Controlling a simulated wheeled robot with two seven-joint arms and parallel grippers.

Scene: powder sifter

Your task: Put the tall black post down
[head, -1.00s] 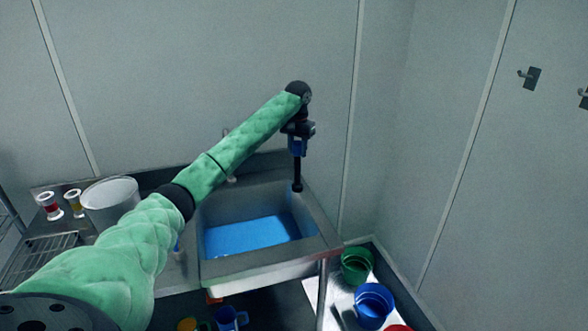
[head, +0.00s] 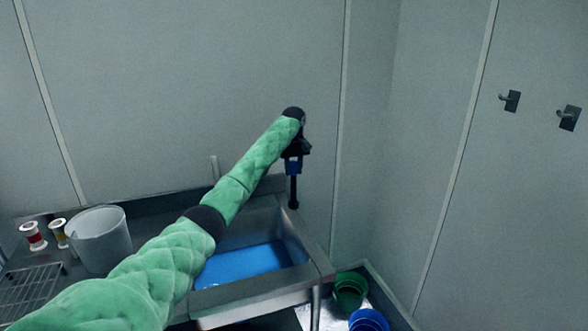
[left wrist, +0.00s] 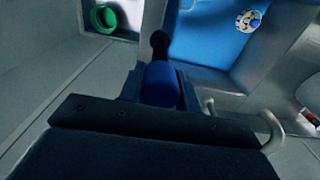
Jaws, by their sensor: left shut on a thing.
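The tall black post (head: 294,192) hangs roughly upright below my left gripper (head: 293,160) in the head view. Its lower end shows against the back right part of the sink, and I cannot tell how high it is. My left gripper is shut on it. In the left wrist view, the post's black tip (left wrist: 160,44) points away from the camera, beyond a blue part (left wrist: 160,85) between the jaws. The post's upper part is hidden by the gripper. My right gripper is not in view.
The sink (head: 322,268) has a blue bottom. A white bucket (head: 100,240), two spools (head: 33,236) and a wire rack (head: 28,283) are at left. Green (head: 351,290) and blue (head: 368,322) containers stand low at right.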

